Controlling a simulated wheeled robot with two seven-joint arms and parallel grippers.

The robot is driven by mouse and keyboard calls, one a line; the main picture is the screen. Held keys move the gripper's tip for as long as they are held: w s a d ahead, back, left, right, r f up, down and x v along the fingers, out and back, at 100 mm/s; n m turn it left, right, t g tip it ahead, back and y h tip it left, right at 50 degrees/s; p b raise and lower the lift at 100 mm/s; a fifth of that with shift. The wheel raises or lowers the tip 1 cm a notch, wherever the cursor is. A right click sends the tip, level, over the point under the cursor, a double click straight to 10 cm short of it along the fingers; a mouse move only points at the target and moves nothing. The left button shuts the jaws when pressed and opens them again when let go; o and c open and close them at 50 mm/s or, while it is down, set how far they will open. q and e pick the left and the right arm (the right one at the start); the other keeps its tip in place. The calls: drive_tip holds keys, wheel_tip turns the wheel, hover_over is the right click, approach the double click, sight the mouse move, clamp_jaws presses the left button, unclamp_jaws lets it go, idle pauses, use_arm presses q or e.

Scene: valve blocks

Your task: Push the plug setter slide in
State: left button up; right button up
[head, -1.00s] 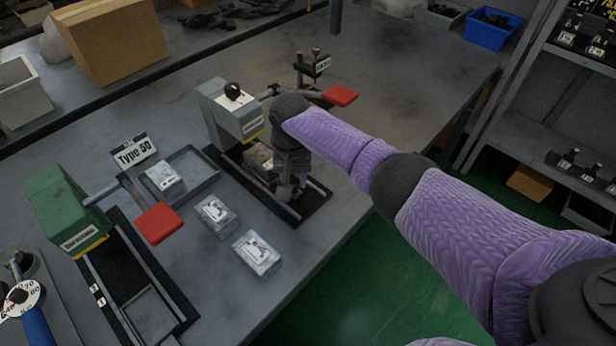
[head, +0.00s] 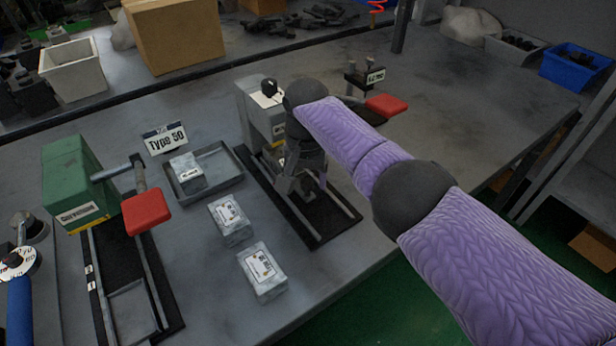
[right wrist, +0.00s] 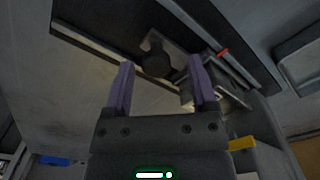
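A grey bench machine (head: 254,112) with a black knob on top and a red-handled lever stands mid-table; I take it as the plug setter, but its label is not readable. Its dark rail base (head: 325,220) runs toward the table's front edge. The slide on the rails is mostly hidden by my right gripper (head: 302,188), which points down over them. In the right wrist view, the right gripper (right wrist: 161,85) has its two purple fingers apart. A dark round knob on a metal plate (right wrist: 155,60) shows beyond the gap between them. My left gripper is not in view.
A green machine (head: 75,175) with a red lever pad (head: 146,211) stands at left. Between the machines are a grey tray (head: 225,180) with a valve block and two loose blocks (head: 230,220), (head: 262,272). A "Type 50" sign (head: 166,141) stands behind.

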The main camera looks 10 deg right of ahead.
drive_tip(key=shift+r, duration=0.2)
use_arm(q)
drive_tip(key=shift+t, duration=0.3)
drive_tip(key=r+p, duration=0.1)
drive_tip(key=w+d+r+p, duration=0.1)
drive_tip(key=p, duration=0.1)
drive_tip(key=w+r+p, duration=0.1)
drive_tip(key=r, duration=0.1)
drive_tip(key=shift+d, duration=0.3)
use_arm(e)
wheel_tip(320, 180, up, 10)
drive_tip(key=shift+f, duration=0.2)
